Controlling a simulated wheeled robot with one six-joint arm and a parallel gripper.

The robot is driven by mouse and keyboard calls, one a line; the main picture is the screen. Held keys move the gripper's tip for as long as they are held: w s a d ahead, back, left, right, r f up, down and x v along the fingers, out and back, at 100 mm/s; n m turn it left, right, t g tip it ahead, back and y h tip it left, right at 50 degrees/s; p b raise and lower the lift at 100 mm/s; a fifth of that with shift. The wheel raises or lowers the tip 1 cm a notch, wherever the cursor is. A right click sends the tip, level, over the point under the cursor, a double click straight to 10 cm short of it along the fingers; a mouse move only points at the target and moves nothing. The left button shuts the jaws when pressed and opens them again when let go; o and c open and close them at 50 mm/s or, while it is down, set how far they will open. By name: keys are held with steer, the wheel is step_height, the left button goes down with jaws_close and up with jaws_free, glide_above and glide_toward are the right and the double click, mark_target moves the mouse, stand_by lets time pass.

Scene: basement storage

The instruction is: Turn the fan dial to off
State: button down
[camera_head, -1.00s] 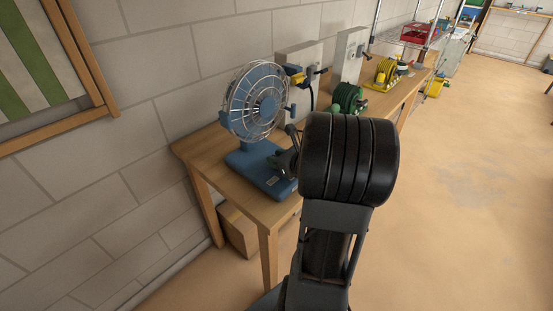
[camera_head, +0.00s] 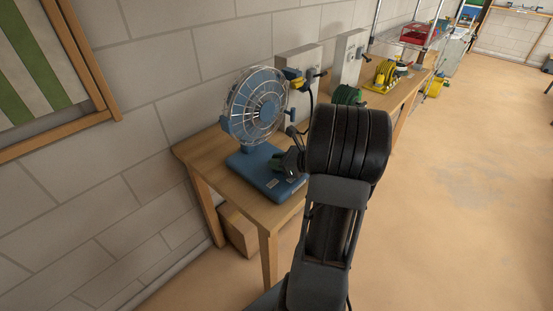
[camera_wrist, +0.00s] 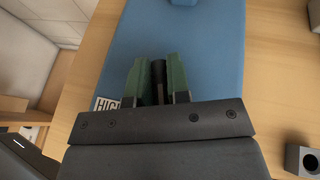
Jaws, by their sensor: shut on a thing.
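The blue desk fan (camera_head: 258,106) with a wire cage stands upright on the wooden bench. Its flat blue base (camera_head: 255,172) carries white labels. In the wrist view the base (camera_wrist: 215,62) lies under my gripper, and a "HIGH" label (camera_wrist: 106,103) is partly covered at left. My gripper (camera_wrist: 157,72) has green fingers shut on a dark upright piece, the fan dial (camera_wrist: 159,78), above the base. Its pointing direction cannot be told. In the head view my gripper (camera_head: 283,163) is at the base's right side, and my arm hides part of it.
The wooden bench (camera_head: 200,150) runs along the block wall. Grey boxes (camera_head: 303,58) with levers, a green reel (camera_head: 346,95) and a yellow reel (camera_head: 384,76) stand farther along it. A cardboard box (camera_head: 238,230) is underneath. The floor at right is clear.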

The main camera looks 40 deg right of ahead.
steer(key=n+g+y+p, duration=0.2)
steer(key=n+g+y, duration=0.1)
steer(key=n+y, duration=0.1)
steer(key=shift+r+n+p, duration=0.1)
steer(key=shift+n+p, duration=0.2)
steer(key=shift+p, duration=0.05)
steer(key=shift+a+n+g+y+p, duration=0.1)
steer(key=shift+n+g+y+p, duration=1.1)
steer(key=shift+n+g, duration=0.85)
steer(key=shift+s+g+y, duration=0.1)
steer(key=shift+g+y, duration=0.2)
steer(key=shift+g, duration=0.05)
steer(key=c, duration=1.1)
jaws_free()
steer(key=v, duration=1.3)
steer(key=shift+s+d, duration=0.15)
steer(key=shift+d, duration=0.2)
